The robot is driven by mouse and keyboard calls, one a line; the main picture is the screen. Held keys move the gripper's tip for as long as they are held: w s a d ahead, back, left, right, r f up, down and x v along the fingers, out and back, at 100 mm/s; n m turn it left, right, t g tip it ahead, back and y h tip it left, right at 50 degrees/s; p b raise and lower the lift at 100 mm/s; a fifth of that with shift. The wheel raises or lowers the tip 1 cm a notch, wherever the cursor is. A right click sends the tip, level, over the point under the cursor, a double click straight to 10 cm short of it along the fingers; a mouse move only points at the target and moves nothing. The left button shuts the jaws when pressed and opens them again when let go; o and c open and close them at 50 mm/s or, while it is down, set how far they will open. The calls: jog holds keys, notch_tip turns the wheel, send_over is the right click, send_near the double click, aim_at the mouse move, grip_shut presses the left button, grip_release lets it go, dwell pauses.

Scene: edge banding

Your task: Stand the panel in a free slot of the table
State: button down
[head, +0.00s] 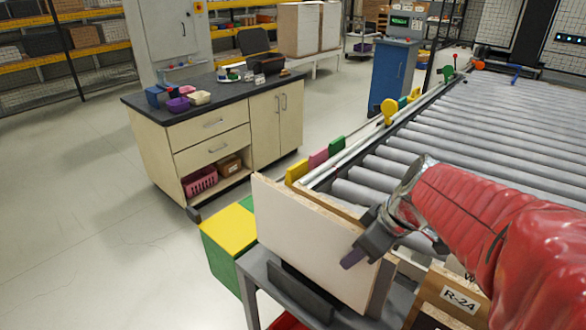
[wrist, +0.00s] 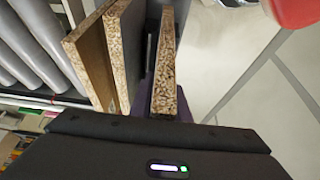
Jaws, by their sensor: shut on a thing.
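The panel (head: 305,240) is a white-faced board, upright, at the lower middle of the head view. My gripper (head: 357,252) is shut on it near its right end. In the wrist view the panel's chipboard edge (wrist: 165,75) runs up between my dark fingers. The grey table (head: 253,272) with dark dividers (head: 298,292) is below it. Two other boards (wrist: 122,55) (wrist: 85,65) stand upright left of the held panel in the wrist view, with a narrow gap between. Whether the panel's lower edge touches the table or sits in a slot I cannot tell.
A roller conveyor (head: 480,125) fills the right side behind the table. Boxes, one labelled R-24 (head: 460,297), stand at the lower right. A yellow-topped green box (head: 229,232) is left of the table. A cabinet (head: 215,135) stands farther back; the floor at left is clear.

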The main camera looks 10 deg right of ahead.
aim_at(350, 278)
jog(key=shift+w+f, duration=0.1)
jog(key=shift+f, duration=3.85)
jog(key=c, duration=1.6)
grip_release()
jog(key=shift+f, duration=0.1)
jog(key=v, duration=1.3)
jog(key=shift+s+r, duration=0.25)
jog(key=shift+r, duration=0.1)
